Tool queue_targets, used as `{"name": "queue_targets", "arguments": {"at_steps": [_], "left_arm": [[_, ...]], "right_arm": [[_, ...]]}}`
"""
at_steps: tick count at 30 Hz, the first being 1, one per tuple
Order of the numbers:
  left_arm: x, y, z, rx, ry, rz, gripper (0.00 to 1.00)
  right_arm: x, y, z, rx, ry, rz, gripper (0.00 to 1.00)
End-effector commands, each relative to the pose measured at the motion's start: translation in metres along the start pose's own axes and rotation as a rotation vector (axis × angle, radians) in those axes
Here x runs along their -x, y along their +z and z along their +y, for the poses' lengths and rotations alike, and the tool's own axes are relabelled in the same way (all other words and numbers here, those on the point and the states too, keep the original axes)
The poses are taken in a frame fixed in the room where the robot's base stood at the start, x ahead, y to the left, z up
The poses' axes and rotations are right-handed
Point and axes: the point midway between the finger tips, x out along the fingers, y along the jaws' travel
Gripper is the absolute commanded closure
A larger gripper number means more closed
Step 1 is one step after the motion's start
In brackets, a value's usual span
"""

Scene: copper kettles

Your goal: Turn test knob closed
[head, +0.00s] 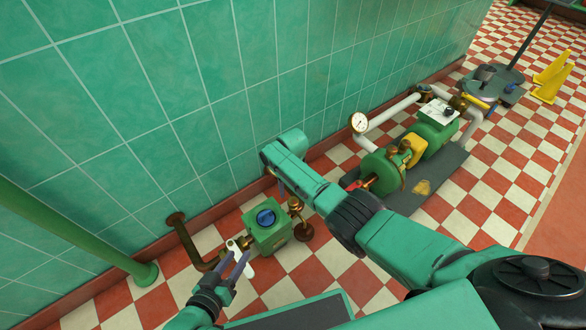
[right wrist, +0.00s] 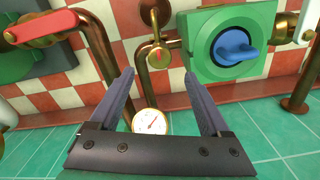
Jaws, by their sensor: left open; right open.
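A green box (head: 268,232) with a blue round knob (head: 265,217) stands on the floor pipework by the wall. The blue knob (right wrist: 235,48) is in a dark ring in the right wrist view, which looks upside down. Beside the box, a small brass knob (right wrist: 155,53) with a red mark sits on a brass pipe leading to a white gauge (right wrist: 150,122). I cannot tell which is the test knob. My right gripper (right wrist: 160,80) is open and empty, its fingertips apart from the small brass knob. My left gripper (head: 237,264) is open by the white lever (head: 239,259).
A red lever (right wrist: 42,28) is at the left in the right wrist view. A green pump (head: 385,170) with white pipes and a gauge (head: 359,122) stands right of the box in the head view. The tiled wall (head: 150,90) is close behind. Yellow signs (head: 551,78) stand far right.

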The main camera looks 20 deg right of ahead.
Motion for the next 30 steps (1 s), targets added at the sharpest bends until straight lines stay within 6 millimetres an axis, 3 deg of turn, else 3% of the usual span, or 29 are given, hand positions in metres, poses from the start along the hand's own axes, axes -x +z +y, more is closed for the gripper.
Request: {"name": "queue_targets", "arguments": {"at_steps": [1,3,14,19,30], "left_arm": [[0.007,-0.013,-0.002,-0.012,-0.015,-0.044,0.56],[0.014,-0.019,-0.008,-0.028,-0.038,-0.121,0.56],[0.069,-0.032,-0.046,-0.054,-0.183,-0.492,0.56],[0.085,-0.032,-0.053,-0.050,-0.215,-0.569,0.56],[0.085,-0.030,-0.054,-0.049,-0.216,-0.577,0.56]], "right_arm": [[0.015,0.000,0.000,-0.001,-0.001,0.000,0.19],[0.027,0.001,0.000,-0.001,-0.001,-0.001,0.19],[0.068,0.000,0.000,-0.001,-0.001,0.000,0.19],[0.074,0.001,0.000,-0.001,-0.001,-0.002,0.19],[0.074,0.001,0.000,-0.001,0.000,-0.002,0.19]]}}
